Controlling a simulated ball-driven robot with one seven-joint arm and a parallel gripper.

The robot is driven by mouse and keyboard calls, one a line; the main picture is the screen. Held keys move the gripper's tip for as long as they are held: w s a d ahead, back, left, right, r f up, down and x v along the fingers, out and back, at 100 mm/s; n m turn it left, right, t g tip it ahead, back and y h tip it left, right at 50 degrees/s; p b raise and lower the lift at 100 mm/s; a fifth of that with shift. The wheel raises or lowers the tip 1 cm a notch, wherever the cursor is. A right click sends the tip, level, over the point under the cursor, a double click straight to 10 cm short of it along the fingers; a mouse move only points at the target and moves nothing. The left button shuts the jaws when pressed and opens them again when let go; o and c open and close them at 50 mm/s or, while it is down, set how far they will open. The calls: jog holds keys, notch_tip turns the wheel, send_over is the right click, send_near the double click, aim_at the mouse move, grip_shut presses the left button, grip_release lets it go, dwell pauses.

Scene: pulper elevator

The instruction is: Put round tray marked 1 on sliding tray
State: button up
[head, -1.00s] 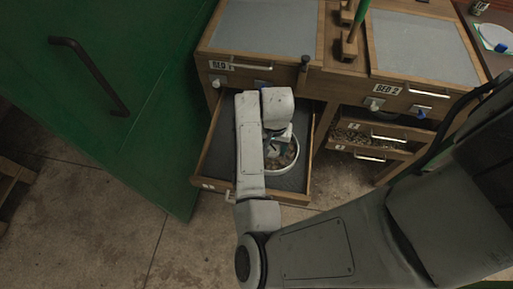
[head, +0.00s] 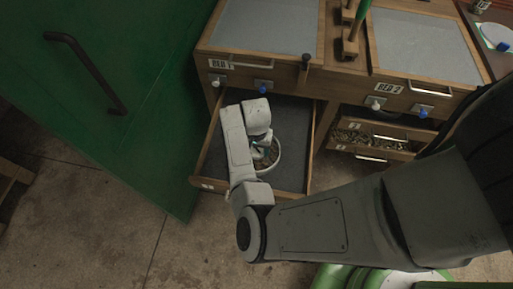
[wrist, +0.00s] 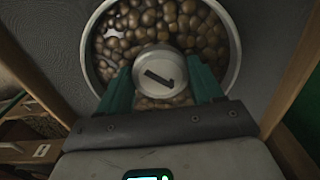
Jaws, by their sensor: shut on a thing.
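The round tray marked 1 (head: 278,158) is white-rimmed and holds brown bean-like pieces. In the wrist view the round tray (wrist: 232,62) fills the top middle, with a pale central knob marked 1. My gripper (wrist: 160,80) is shut on this knob, one green finger on each side. In the head view the arm partly hides the round tray. The sliding tray (head: 292,125) is a pulled-out wooden drawer with a dark grey floor under bed 1. The round tray is within its outline, near the middle. I cannot tell whether it touches the floor.
The bed cabinet (head: 262,68) stands behind, with white and blue knobs on its front. Smaller drawers (head: 372,142) with contents are at right under bed 2. A green door (head: 110,110) with a dark handle stands at left. Concrete floor is clear in front.

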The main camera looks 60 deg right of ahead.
aim_at(257, 150)
jog(key=o, duration=1.3)
jog(key=shift+f, duration=0.1)
notch_tip(257, 150, up, 12)
jog(key=p, duration=0.1)
jog(key=s+d+r+n+t+h, duration=0.2)
jog(key=d+r+n+h, duration=0.25)
jog(key=d+r, duration=0.45)
jog(key=s+a+f+n+y, duration=0.2)
jog(key=s+a, duration=0.4)
jog(key=a, duration=0.4)
jog(key=s+a+f+n+g+y, duration=0.1)
jog(key=s+a+f+n+y, duration=0.1)
jog(key=s+a+f+n, duration=0.2)
jog(key=s+a+n, duration=0.1)
jog(key=a+n, duration=0.2)
jog(key=a, duration=0.3)
jog(key=shift+s+a+f, duration=0.15)
jog(key=shift+s+a, duration=0.05)
jog(key=shift+s, duration=0.2)
